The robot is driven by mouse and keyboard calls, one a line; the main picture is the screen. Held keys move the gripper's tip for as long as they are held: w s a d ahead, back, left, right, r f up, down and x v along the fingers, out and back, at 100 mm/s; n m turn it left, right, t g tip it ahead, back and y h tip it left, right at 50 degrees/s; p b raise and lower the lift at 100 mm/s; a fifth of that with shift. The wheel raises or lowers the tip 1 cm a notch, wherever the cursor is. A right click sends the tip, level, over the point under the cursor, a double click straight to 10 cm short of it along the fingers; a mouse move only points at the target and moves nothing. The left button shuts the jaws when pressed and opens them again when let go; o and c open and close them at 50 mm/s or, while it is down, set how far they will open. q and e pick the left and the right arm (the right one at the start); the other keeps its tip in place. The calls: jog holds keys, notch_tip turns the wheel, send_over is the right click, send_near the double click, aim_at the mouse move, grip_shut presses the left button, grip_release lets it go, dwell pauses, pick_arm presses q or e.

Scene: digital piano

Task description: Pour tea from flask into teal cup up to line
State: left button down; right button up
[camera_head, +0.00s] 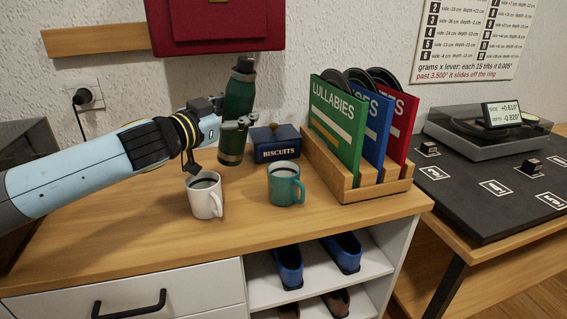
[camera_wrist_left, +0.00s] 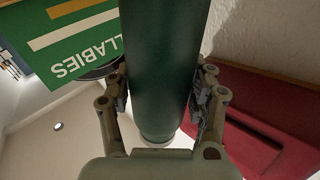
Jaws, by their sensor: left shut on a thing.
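The dark green flask (camera_head: 237,105) with a dark cap is nearly upright behind the cups. Its base is at the cabinet top, but I cannot tell whether it touches. My left gripper (camera_head: 236,118) is shut on the flask's body. In the left wrist view the flask (camera_wrist_left: 165,60) runs between the two fingers of the gripper (camera_wrist_left: 163,95). The teal cup (camera_head: 284,190) stands upright to the right and nearer, apart from the flask, with dark liquid inside. Its line cannot be made out. My right gripper is not in view.
A white mug (camera_head: 203,202) with dark liquid stands under my left wrist. A blue biscuits tin (camera_head: 277,152) is beside the flask. A wooden rack (camera_head: 372,190) of record sleeves stands right of the teal cup. The cabinet top (camera_head: 150,240) is clear at front left.

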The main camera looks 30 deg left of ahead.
aim_at(237, 144)
pick_arm(q)
jog(key=shift+d+m+p, duration=0.3)
jog(key=shift+m+p, duration=0.8)
jog(key=shift+p, duration=0.15)
jog(key=shift+w+d+f+m+g+p, duration=0.1)
jog(key=shift+d+f+m+g+p, duration=0.25)
jog(key=shift+m+p, duration=0.55)
jog(key=shift+a+f+m+y, duration=0.1)
jog(key=shift+f+m+y, duration=0.2)
jog(key=shift+f+m, duration=0.15)
jog(key=shift+a+f+m, duration=0.1)
jog(key=shift+f+m, duration=0.1)
jog(key=shift+m, duration=0.15)
jog(key=shift+f, duration=0.15)
jog(key=shift+a+f+m+b, duration=0.25)
jog(key=shift+f+m+b, duration=0.5)
jog(key=shift+f, duration=0.45)
jog(key=shift+a+f+m+g+y+b, duration=0.25)
jog(key=shift+f+m+y+b, duration=0.1)
jog(key=shift+f+m, duration=0.4)
jog(key=shift+f+m, duration=0.25)
jog(key=shift+m, duration=0.45)
jog(key=shift+d+m+p, duration=0.35)
jog(key=shift+m+p, duration=0.2)
jog(key=shift+m, duration=0.05)
dwell(1.6)
